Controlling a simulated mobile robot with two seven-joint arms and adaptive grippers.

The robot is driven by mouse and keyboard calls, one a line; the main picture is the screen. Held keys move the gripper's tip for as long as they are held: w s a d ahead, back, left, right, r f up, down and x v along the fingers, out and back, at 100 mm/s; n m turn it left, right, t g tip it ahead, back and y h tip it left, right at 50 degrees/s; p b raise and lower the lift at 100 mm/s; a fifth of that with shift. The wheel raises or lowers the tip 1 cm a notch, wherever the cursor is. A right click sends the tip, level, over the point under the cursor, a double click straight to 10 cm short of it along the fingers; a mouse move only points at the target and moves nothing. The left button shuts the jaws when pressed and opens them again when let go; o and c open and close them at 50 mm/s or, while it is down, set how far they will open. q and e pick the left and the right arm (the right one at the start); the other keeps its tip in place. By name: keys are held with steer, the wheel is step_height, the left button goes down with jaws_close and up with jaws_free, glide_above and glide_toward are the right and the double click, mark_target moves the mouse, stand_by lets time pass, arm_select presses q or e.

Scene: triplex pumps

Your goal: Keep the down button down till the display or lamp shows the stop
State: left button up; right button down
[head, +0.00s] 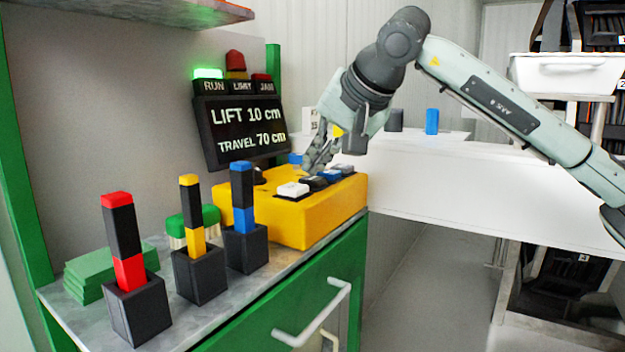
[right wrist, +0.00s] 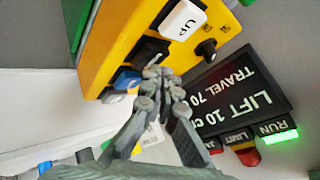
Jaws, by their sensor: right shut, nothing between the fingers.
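The yellow control box (head: 290,222) stands on the bench. Its white button (head: 292,189), marked UP in the right wrist view (right wrist: 183,20), has a black button (right wrist: 150,50) beside it, then a blue one (right wrist: 126,78). No DOWN label is readable. My right gripper (head: 312,168) is shut and empty, its fingertips (right wrist: 157,75) at the black button; I cannot tell whether they touch or press it. The display (head: 243,128) reads LIFT 10 cm, TRAVEL 70 cm. The green RUN lamp (head: 208,73) is lit; the LIMIT lamp (head: 237,75) and JAM lamp (head: 262,78) look unlit. My left gripper is out of view.
Black holders with red (head: 117,199), yellow (head: 189,181) and blue (head: 241,168) topped sticks stand at the bench's front left. Green plates (head: 95,275) lie behind them. A black knob (right wrist: 206,48) sits on the box near UP. A white table (head: 450,180) stands behind.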

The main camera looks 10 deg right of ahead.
mark_target(316, 179)
steer(key=shift+f+b, duration=0.4)
steer(key=shift+f, duration=0.2)
stand_by(0.5)
stand_by(2.7)
steer(key=shift+r+p, duration=0.75)
steer(key=shift+r, duration=0.25)
step_height(316, 179, up, 5)
steer(key=p, duration=0.4)
